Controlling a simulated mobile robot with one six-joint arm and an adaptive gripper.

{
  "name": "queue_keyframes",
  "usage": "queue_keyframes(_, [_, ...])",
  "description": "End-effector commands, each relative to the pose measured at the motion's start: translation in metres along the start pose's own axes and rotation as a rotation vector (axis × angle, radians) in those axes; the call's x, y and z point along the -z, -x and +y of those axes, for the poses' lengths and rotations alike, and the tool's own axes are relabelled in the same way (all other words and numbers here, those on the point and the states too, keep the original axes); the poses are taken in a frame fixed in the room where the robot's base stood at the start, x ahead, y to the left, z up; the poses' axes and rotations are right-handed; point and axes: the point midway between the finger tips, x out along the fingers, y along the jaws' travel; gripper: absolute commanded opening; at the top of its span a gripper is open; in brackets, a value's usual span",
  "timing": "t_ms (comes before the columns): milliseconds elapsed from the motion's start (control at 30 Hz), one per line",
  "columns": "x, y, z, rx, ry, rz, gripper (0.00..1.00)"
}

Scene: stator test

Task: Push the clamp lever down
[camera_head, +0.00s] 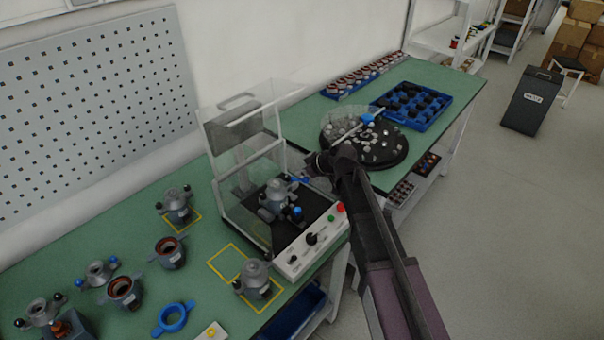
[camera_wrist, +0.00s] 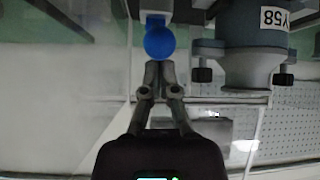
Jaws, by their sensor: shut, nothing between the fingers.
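A clear-walled test fixture (camera_head: 225,205) stands on the green bench, with a grey stator part (camera_head: 277,195) on its dark base. A blue knob (camera_head: 300,180), which looks like the clamp lever's end, shows at the fixture's right side by my gripper (camera_head: 314,164). In the wrist view the round blue knob (camera_wrist: 160,42) is just beyond the fingertips of my gripper (camera_wrist: 158,68). The fingers are shut and empty. I cannot tell whether they touch the knob. The grey part (camera_wrist: 253,45) with a label is right of it. Most of the lever's arm is hidden.
A white control panel (camera_head: 312,240) with knobs and buttons fronts the fixture. A dark round tray (camera_head: 380,155) and blue crate (camera_head: 415,105) lie beyond my arm. Several stator parts and a blue ring (camera_head: 173,318) occupy the bench at left. A pegboard stands behind.

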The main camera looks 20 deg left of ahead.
Motion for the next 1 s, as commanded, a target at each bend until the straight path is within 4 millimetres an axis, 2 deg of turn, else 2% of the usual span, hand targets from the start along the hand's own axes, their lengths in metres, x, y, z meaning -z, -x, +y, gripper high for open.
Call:
queue_keyframes(200, [0.007, -0.003, 0.001, 0.001, 0.001, 0.000, 0.00])
queue_keyframes(767, [0.011, -0.004, 0.000, 0.001, 0.001, 0.000, 0.00])
queue_keyframes(1000, [0.028, -0.006, 0.001, 0.001, 0.000, 0.000, 0.00])
